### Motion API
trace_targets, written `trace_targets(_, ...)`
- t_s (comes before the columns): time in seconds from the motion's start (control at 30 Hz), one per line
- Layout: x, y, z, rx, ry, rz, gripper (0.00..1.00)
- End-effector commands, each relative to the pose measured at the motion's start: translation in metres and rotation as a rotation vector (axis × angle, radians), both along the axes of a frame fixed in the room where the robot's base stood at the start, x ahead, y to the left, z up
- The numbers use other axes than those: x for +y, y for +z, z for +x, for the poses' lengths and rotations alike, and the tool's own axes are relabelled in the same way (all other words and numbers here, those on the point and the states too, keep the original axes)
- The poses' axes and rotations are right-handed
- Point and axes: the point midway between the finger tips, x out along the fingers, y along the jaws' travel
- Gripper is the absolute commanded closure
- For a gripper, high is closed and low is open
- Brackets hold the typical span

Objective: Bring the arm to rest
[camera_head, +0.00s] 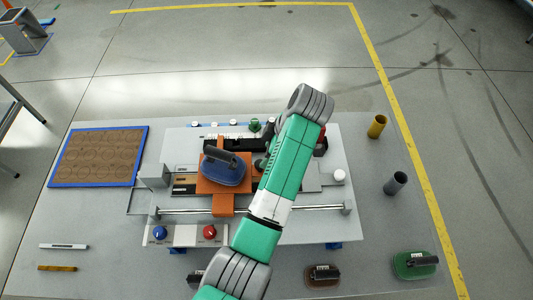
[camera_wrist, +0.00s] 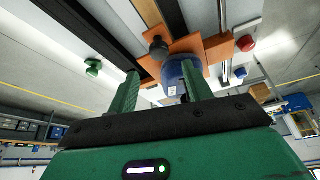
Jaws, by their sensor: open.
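My gripper (camera_wrist: 163,88) shows in the wrist view with its two green fingers apart and nothing clasped between them. My green, white and grey arm reaches over the right part of the machine in the head view and hides my gripper there. A blue block with a dark handle (camera_head: 222,172) sits on an orange cross-shaped plate (camera_head: 224,204) left of my arm. In the wrist view the blue block (camera_wrist: 177,72) is beyond the fingertips, partly covered by the right finger. The distance between them is hard to tell.
The machine's grey plate (camera_head: 315,222) has a blue knob (camera_head: 160,233) and red button (camera_head: 209,232) in front. A blue-edged brown board (camera_head: 98,157) lies left.

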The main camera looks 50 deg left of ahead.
Motion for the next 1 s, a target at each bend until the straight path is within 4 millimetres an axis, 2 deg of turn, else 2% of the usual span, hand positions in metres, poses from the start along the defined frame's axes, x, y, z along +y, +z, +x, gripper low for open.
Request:
trace_targets(0.43,0.000,0.000,0.000,0.000,0.000,0.000,0.50)
trace_targets(0.47,-0.001,0.002,0.003,-0.013,-0.018,0.003,0.50)
trace_targets(0.53,-0.010,0.020,0.025,-0.089,-0.145,0.028,0.50)
trace_targets(0.57,-0.016,0.032,0.039,-0.138,-0.229,0.050,0.50)
trace_targets(0.63,-0.038,0.072,0.074,-0.271,-0.474,0.129,0.50)
trace_targets(0.7,-0.068,0.121,0.105,-0.399,-0.724,0.243,0.50)
trace_targets(0.77,-0.095,0.165,0.121,-0.491,-0.913,0.361,0.50)
trace_targets(0.8,-0.114,0.196,0.128,-0.547,-1.027,0.447,0.50)
trace_targets(0.87,-0.144,0.242,0.131,-0.622,-1.177,0.589,0.50)
trace_targets(0.9,-0.164,0.273,0.129,-0.667,-1.264,0.692,0.50)
trace_targets(0.97,-0.194,0.318,0.120,-0.726,-1.377,0.853,0.50)
trace_targets(1.0,-0.213,0.348,0.110,-0.762,-1.436,0.966,0.50)
